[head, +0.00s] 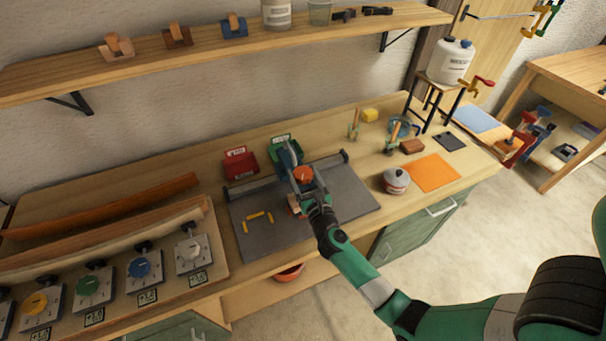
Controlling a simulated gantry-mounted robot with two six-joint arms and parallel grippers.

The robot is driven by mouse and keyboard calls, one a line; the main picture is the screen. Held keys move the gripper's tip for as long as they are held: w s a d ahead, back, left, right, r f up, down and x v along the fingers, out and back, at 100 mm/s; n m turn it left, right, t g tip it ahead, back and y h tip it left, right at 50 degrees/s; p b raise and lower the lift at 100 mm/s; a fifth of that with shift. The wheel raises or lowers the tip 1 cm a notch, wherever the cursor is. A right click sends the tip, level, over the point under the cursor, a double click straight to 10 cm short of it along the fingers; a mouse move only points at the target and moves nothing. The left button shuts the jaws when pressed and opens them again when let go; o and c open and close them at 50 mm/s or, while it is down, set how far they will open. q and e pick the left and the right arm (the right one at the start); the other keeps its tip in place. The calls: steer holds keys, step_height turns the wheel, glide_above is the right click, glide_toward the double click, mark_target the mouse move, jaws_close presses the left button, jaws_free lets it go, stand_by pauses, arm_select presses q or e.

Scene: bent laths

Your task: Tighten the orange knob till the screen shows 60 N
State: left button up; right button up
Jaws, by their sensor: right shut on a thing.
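The orange knob (303,174) sits on top of a grey and blue clamp device (286,156) on the grey mat in the middle of the bench. My right gripper (303,184) reaches in from the lower right and is shut at the knob, with the knob at its fingertips. The gripper and wrist hide much of the device's lower part. A pale wooden piece and a bit of orange show just left of the wrist. I cannot make out a screen with a force reading. My left gripper is not in view.
A grey mat (350,196) carries several small yellow pieces. A red bin (240,164) and a green bin (284,144) stand behind. A lidded pot (396,180) and orange sheet (433,172) lie right. A panel of coloured knobs (145,267) fills the left.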

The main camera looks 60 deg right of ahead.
steer(key=shift+w+f+m+g+h+b, duration=0.1)
steer(key=shift+f+m+g+h+b, duration=0.1)
steer(key=shift+m+g+h+b, duration=1.85)
steer(key=shift+r+m+g+b, duration=0.15)
steer(key=shift+m+g+b, duration=1.1)
steer(key=shift+g, duration=0.9)
steer(key=o, duration=1.3)
steer(key=shift+o, duration=0.2)
steer(key=v, duration=1.1)
steer(key=shift+a, duration=0.35)
steer(key=shift+d, duration=0.1)
